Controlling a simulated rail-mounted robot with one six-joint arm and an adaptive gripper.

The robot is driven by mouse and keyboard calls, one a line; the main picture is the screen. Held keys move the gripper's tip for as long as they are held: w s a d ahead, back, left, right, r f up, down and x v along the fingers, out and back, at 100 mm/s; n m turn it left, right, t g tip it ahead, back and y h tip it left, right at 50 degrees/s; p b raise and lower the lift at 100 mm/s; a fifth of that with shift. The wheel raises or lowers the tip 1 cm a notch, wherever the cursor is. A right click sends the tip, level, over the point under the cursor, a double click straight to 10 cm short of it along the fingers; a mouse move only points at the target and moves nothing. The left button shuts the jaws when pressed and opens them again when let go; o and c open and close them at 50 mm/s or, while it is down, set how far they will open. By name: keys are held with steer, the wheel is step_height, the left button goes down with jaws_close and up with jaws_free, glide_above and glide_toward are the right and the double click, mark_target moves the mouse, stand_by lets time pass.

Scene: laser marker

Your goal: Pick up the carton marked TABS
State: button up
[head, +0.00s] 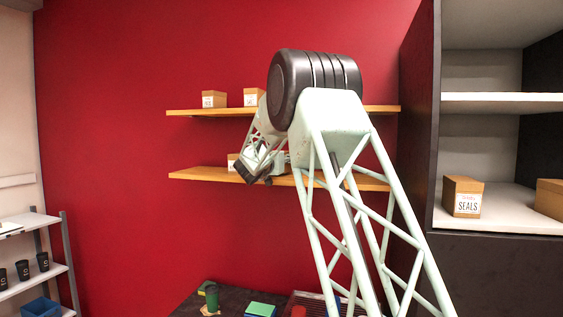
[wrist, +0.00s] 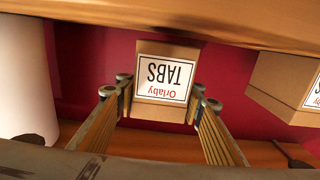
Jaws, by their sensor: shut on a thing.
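The carton marked TABS (wrist: 165,78) is a brown box with a white label, whose print reads upside down in the wrist view. My gripper (wrist: 161,96) has one finger on each side of the carton and is shut on it. The carton is close to the wooden plank at the top of the picture; I cannot tell whether it touches it. In the head view my arm reaches the lower wall shelf (head: 205,174), and the TABS carton cannot be made out there.
Another carton (wrist: 285,85) stands close beside, at the right in the wrist view. A white rounded object (wrist: 25,75) is at the left. In the head view, cartons (head: 214,99) stand on the upper shelf (head: 190,112), and a SEALS carton (head: 463,197) sits in the right cabinet.

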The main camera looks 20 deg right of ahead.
step_height(320, 180, up, 2)
steer(key=shift+r, duration=0.1)
steer(key=shift+s, duration=0.1)
steer(key=s+a+b, duration=0.1)
steer(key=s+a, duration=0.1)
steer(key=s, duration=0.5)
steer(key=s+a+r+b, duration=0.1)
steer(key=s+a, duration=0.1)
steer(key=s, duration=0.6)
steer(key=shift+a+r, duration=0.25)
steer(key=shift+a, duration=0.05)
